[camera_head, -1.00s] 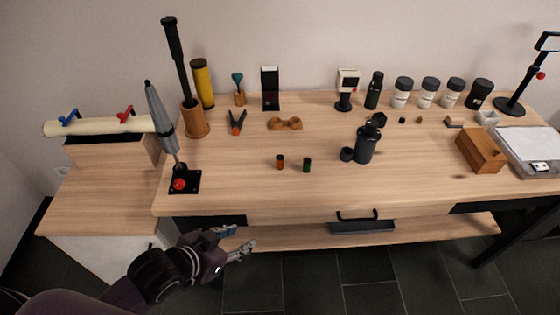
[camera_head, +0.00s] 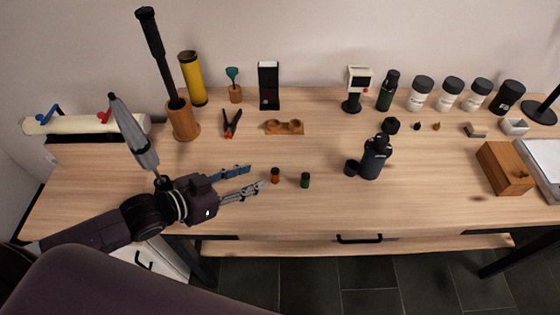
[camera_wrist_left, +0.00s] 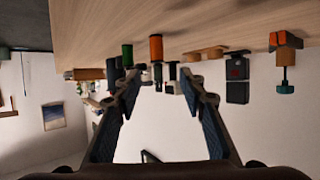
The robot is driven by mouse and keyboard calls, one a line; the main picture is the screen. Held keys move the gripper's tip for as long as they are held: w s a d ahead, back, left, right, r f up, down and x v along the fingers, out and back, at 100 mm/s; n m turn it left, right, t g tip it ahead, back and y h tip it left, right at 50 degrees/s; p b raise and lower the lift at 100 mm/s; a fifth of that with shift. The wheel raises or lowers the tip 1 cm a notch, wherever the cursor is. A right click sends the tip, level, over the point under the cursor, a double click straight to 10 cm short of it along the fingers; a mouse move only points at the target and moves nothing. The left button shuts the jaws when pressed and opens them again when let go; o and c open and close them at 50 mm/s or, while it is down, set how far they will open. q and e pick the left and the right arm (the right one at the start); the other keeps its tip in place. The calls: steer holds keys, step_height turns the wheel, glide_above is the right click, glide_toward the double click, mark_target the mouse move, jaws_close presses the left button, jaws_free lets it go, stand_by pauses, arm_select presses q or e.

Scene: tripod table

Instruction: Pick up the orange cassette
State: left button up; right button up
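The orange cassette (camera_head: 275,175) is a small upright cylinder with a dark top, standing on the wooden table (camera_head: 235,215). A similar green cassette (camera_head: 305,180) stands to its right. My left gripper (camera_head: 256,177) is open and empty, just left of the orange cassette, with its fingers pointing toward it. In the left wrist view, which looks upside down, the orange cassette (camera_wrist_left: 156,47) shows beyond and between the spread fingertips (camera_wrist_left: 160,82). The green cassette (camera_wrist_left: 127,55) is to its left there. No contact is visible. My right gripper is not in view.
A black tank (camera_head: 377,158) with a small black cup (camera_head: 351,168) stands to the right. Orange-tipped pliers (camera_head: 232,122) and a wooden holder (camera_head: 284,128) lie farther back. Table around the cassettes is clear.

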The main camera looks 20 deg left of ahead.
mark_target(274, 171)
arm_select(q)
steer(key=shift+w+d+f, duration=0.1)
steer(key=shift+w+d, duration=0.1)
steer(key=shift+w, duration=0.25)
steer(key=shift+w+d+f, duration=0.3)
steer(key=shift+w+d, duration=0.05)
steer(key=shift+d, duration=0.2)
steer(key=x, duration=0.5)
steer(key=shift+s+f, duration=0.1)
steer(key=shift+f, duration=0.05)
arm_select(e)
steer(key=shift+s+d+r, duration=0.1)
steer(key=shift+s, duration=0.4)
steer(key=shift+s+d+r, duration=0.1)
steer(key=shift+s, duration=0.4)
arm_select(q)
steer(key=c, duration=1)
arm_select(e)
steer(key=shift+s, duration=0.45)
